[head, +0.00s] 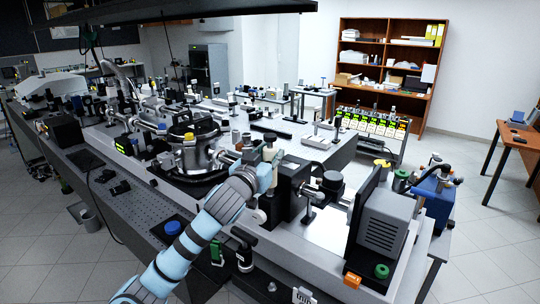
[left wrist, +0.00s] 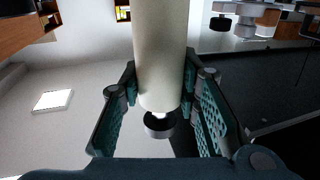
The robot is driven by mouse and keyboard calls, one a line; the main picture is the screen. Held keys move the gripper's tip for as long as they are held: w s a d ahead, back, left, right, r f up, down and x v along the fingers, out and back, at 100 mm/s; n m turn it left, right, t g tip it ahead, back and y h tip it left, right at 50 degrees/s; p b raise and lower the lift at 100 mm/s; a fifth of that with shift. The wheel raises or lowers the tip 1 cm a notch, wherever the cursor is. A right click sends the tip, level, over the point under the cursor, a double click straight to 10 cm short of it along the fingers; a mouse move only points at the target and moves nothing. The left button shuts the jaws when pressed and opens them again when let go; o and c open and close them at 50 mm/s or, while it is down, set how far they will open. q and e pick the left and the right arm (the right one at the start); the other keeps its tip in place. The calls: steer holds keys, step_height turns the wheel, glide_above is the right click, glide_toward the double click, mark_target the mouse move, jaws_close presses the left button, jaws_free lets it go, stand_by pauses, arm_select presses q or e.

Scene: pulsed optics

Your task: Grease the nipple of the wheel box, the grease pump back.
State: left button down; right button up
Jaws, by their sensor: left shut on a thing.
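My left gripper (head: 266,170) is over the middle of the optical bench in the head view. It is shut on a cream cylinder with a dark end, which looks like the grease pump (head: 270,153). In the left wrist view the pump (left wrist: 161,50) stands between the teal finger pads, its dark round end toward the palm. A black box (head: 291,186) stands just right of the gripper and may be the wheel box; I cannot tell for sure. No nipple can be made out. My right gripper is not in view.
A steel round chamber (head: 198,155) stands left of the gripper. A grey vented box (head: 385,226) and a blue device (head: 433,190) stand to the right. A blue-capped item (head: 173,228) sits at the front. The perforated ledge (head: 130,205) has bare room.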

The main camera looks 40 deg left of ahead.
arm_select(q)
steer(key=shift+f, duration=0.2)
steer(key=shift+f+b, duration=0.3)
steer(key=c, duration=1.1)
jaws_free()
steer(key=shift+s, duration=0.15)
steer(key=s+d+r+p, duration=0.1)
steer(key=s, duration=0.2)
steer(key=s+d+r+p, duration=0.1)
steer(key=s+p, duration=0.1)
steer(key=s, duration=0.2)
steer(key=s+d+r+p, duration=0.1)
steer(key=s+r+p, duration=0.1)
steer(key=s, duration=0.2)
steer(key=shift+s+d+r, duration=0.1)
steer(key=shift+s+d, duration=0.05)
